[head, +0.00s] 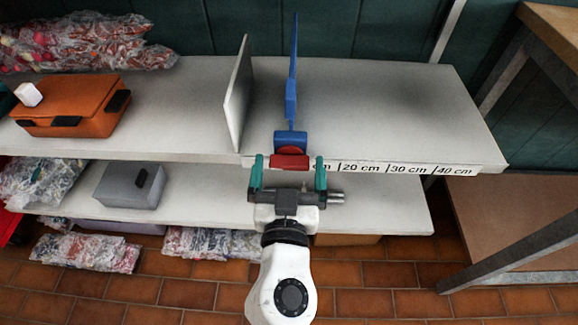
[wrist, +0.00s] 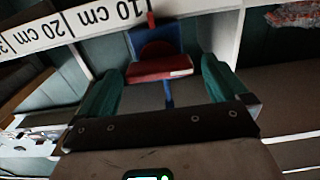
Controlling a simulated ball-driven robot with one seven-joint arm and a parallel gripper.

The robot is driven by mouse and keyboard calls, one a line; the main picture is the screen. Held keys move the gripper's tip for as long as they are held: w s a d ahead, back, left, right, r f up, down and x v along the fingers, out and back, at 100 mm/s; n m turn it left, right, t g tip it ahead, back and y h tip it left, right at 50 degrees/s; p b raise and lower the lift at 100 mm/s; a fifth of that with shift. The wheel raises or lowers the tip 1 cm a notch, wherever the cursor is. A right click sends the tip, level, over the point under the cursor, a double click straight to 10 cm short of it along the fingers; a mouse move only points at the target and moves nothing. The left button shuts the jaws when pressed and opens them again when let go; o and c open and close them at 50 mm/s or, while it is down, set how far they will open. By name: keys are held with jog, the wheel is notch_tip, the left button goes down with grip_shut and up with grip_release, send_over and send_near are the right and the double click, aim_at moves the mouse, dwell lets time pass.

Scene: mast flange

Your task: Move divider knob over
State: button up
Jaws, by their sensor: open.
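The divider is a thin blue upright plate (head: 291,95) on the top shelf, left of its middle. Its red knob (head: 290,161) sits at the shelf's front edge below a blue block. In the wrist view the red knob (wrist: 160,68) shows in front of the blue divider part (wrist: 150,38). My gripper (head: 290,165) is open, with one teal finger on each side of the knob. The wrist view also shows my gripper (wrist: 162,80) with the knob between its fingers and gaps on both sides. The scale strip (head: 400,169) reads 20, 30 and 40 cm; its left end is partly hidden.
A grey upright panel (head: 238,95) stands left of the divider. An orange case (head: 75,105) and bagged goods (head: 85,42) lie farther left. The top shelf (head: 390,110) is bare right of the divider. A wooden table (head: 555,30) stands at the far right.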

jog(key=shift+w, duration=0.15)
jog(key=shift+c, duration=0.2)
jog(key=c, duration=1)
